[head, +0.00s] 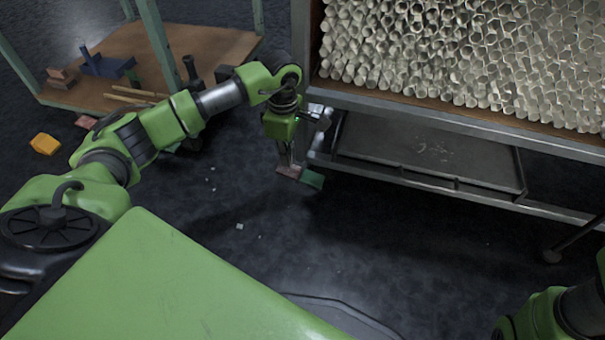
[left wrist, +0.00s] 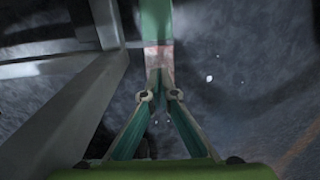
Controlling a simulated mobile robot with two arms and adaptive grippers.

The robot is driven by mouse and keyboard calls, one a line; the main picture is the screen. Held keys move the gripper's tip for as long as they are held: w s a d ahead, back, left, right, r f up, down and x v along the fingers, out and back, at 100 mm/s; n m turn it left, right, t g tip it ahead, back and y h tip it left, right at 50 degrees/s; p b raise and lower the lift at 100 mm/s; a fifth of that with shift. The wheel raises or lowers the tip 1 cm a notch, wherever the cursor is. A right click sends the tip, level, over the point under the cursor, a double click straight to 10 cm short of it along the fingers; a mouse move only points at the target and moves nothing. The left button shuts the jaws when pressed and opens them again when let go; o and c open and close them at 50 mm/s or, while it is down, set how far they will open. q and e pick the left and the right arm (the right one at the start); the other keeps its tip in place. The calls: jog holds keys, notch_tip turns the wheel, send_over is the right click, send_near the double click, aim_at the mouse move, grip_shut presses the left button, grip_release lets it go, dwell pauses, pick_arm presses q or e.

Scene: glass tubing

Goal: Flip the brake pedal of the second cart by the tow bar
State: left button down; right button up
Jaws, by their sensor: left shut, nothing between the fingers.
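A metal cart (head: 412,104) loaded with glass tubes (head: 450,50) stands at the upper right. Low at its left corner is a flat pedal-like piece with a reddish part (head: 288,171) and a green part (head: 313,179). My left gripper (head: 290,162) points down over the reddish part, beside the cart's corner. In the left wrist view its fingers (left wrist: 158,78) are shut and empty, their tips at the reddish part (left wrist: 157,54); the green part (left wrist: 156,18) extends beyond. I cannot tell if they touch. My right gripper is out of view.
A cart with a brown wooden deck (head: 205,45) and green posts stands at the upper left. A yellow block (head: 45,144) lies on the floor. A dark bar (head: 577,235) with a rounded end is at the far right. The dark floor (head: 400,240) between is mostly clear.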

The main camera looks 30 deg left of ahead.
aim_at(287, 169)
pick_arm(q)
jog(key=shift+f+b, duration=0.75)
jog(key=shift+f, duration=0.75)
dwell(0.5)
notch_tip(287, 169, up, 7)
jog(key=p, duration=0.6)
jog(key=shift+r+p, duration=0.1)
jog(key=shift+p, duration=0.2)
dwell(0.4)
